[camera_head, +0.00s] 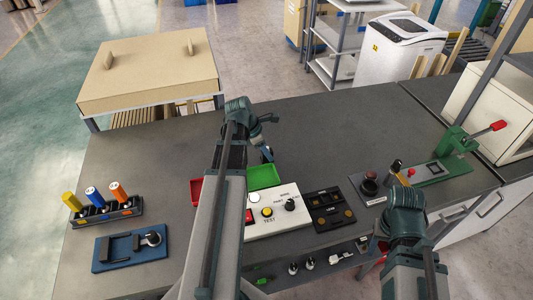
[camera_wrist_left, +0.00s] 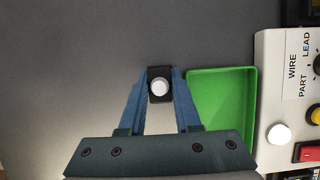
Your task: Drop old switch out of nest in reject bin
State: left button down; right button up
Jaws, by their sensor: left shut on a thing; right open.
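My left gripper (camera_head: 266,153) is shut on a small black switch with a round white button (camera_wrist_left: 159,86), held between its blue fingertips. In the left wrist view the switch is just left of the green tray (camera_wrist_left: 222,72), over grey table. In the head view the green tray (camera_head: 263,177) lies below and close to the gripper. A red bin (camera_head: 196,190) shows left of my left arm, which hides much of it. A dark fixture with recesses (camera_head: 331,208) sits right of the tester. My right gripper (camera_head: 405,205) is over the table's right front, its fingers hard to make out.
A white test box (camera_head: 273,212) with buttons stands in front of the green tray. A rack of coloured cylinders (camera_head: 106,211) and a blue fixture (camera_head: 130,247) are at left. A green lever press (camera_head: 452,150) stands at right. The table's back middle is clear.

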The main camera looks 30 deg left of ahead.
pick_arm(q)
jog(key=shift+f, duration=0.15)
jog(key=c, duration=0.9)
grip_release()
jog(key=shift+s+a+r+p, duration=0.1)
jog(key=shift+r+p, duration=0.4)
jog(key=shift+r, duration=0.1)
jog(key=p+v, duration=1)
jog(key=v, duration=0.1)
jog(key=shift+a, duration=0.1)
